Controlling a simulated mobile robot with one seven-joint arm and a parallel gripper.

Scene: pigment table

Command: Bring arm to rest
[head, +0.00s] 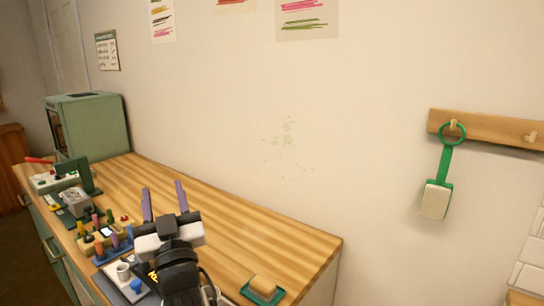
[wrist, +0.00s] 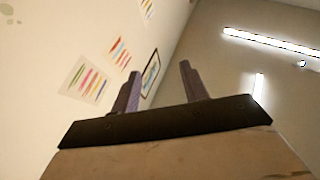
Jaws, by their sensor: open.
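My gripper (head: 164,204) is in the head view, raised above the wooden counter (head: 222,215), with its two fingers pointing up and apart. It is open, and nothing shows between the fingers. In the wrist view the two purple-grey fingers (wrist: 160,92) stand apart, with the wall and ceiling behind them. My arm hides part of the counter's front edge.
A green dish (head: 263,290) holds a tan block at the right end. A green-handled tool (head: 437,196) hangs from a wall rail (head: 488,130).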

